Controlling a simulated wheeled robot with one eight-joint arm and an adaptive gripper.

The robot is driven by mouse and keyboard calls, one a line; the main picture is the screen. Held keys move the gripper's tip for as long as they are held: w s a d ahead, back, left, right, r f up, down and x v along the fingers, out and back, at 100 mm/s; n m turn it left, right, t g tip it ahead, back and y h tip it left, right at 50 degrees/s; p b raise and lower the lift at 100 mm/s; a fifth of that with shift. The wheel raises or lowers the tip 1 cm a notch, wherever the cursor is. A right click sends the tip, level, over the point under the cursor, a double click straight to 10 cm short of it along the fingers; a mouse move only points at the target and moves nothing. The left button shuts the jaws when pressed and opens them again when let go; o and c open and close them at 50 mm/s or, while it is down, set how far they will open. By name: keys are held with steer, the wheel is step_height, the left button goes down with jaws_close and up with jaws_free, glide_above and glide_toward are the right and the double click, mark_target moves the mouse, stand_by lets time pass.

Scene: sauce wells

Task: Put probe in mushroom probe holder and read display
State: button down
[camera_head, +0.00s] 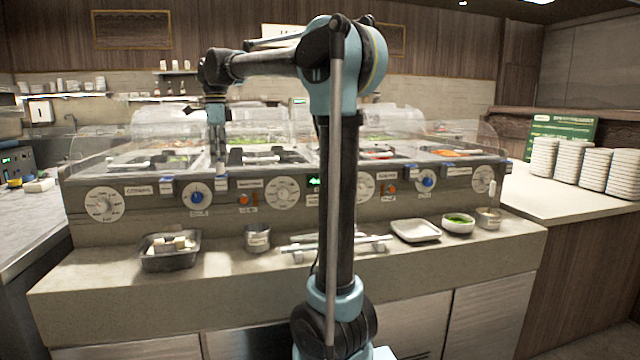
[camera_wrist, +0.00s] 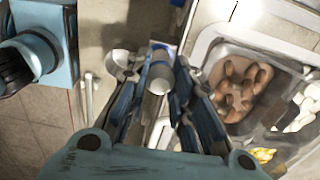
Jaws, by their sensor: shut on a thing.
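My gripper (camera_head: 217,118) is above the front edge of the left part of the sauce-well unit. In the wrist view its fingers (camera_wrist: 158,75) are closed around a pale cylindrical thing (camera_wrist: 160,78), which looks like the probe. A thin pale part (camera_head: 218,152) points down below the gripper in the head view; its lower end is hard to make out. Brown, mushroom-like pieces (camera_wrist: 240,88) fill a well to the right of the fingers in the wrist view. I cannot make out the mushroom probe holder. A small green-lit display (camera_head: 315,181) is on the front panel, partly behind my arm.
The front panel has dials and blue knobs (camera_head: 197,194). On the counter below stand a metal tray with pale blocks (camera_head: 170,262), a metal cup (camera_head: 257,239), a white dish (camera_head: 415,230) and a bowl of greens (camera_head: 458,223). Clear covers (camera_head: 460,135) rise over the wells.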

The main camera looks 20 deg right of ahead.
steer(key=shift+r, duration=0.15)
steer(key=shift+r, duration=3.6)
